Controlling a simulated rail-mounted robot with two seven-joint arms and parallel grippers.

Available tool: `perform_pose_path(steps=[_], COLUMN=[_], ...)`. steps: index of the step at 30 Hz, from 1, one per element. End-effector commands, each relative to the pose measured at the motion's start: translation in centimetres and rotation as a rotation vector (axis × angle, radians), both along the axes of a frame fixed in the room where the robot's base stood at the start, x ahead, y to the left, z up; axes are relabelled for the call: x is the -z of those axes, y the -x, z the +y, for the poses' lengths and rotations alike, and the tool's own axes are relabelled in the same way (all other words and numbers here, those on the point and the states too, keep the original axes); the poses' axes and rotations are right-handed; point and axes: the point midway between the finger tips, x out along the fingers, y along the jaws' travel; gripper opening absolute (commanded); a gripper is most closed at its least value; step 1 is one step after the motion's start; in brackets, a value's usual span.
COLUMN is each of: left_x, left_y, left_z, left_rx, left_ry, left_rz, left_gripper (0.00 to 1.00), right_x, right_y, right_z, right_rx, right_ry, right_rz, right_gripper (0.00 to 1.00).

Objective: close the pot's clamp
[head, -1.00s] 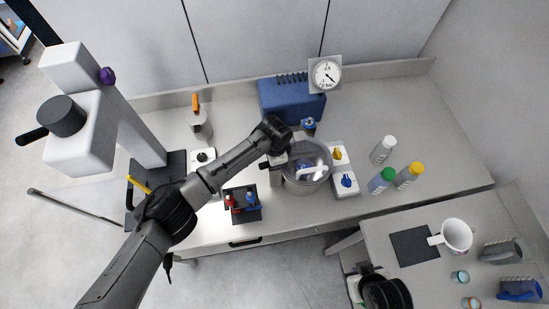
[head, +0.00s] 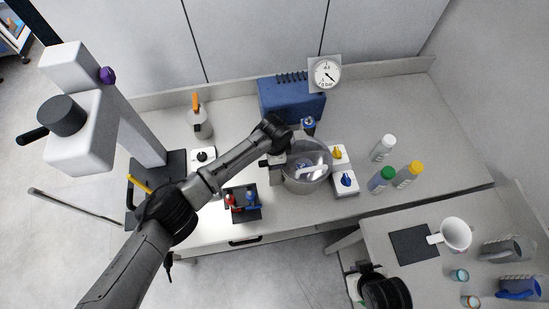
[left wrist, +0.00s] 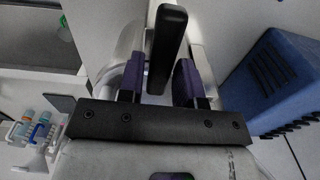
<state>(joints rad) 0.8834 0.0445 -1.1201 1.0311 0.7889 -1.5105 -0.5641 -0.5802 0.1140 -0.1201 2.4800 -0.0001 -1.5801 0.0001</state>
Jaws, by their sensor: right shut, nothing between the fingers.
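The steel pot (head: 307,185) with a clear lid (head: 318,155) stands on the bench. My left gripper (head: 284,160) is at the pot's left rim, small and partly hidden by its own arm. In the left wrist view, the left gripper's purple fingers (left wrist: 158,82) stand on both sides of a black lever (left wrist: 168,35), seemingly the clamp's handle. I cannot tell whether they press on it. The clamp's other parts are hidden. My right gripper (head: 356,285) is low at the right, away from the pot, shut and empty.
Two white boxes with a yellow knob (head: 337,153) and a blue knob (head: 347,180) stand right of the pot. A blue unit (head: 290,103) and a gauge (head: 326,74) are behind. Several bottles (head: 382,149) stand farther right. A black holder (head: 243,208) is in front.

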Motion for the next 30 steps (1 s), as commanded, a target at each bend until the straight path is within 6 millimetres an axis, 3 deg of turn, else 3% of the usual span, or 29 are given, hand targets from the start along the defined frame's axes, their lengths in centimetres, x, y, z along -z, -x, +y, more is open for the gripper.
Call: perform_pose_path(steps=[5, 16, 30], left_x=[0.1, -0.9, -9.5], left_y=[0.0, -0.1, -0.1], left_z=[0.1, 0.1, 0.0], left_rx=[-0.002, -0.004, -0.002], left_ry=[-0.001, 0.001, 0.002], left_rz=[0.0, -0.001, -0.003], left_gripper=[0.49, 0.49, 0.49], right_x=[0.0, 0.1, 1.1], right_y=[0.0, 0.0, 0.0], right_z=[0.0, -0.2, -0.3], right_rx=[0.0, -0.005, -0.006], right_ry=[0.0, 0.007, 0.009], right_rz=[0.0, 0.0, 0.0], right_gripper=[0.0, 0.0, 0.0])
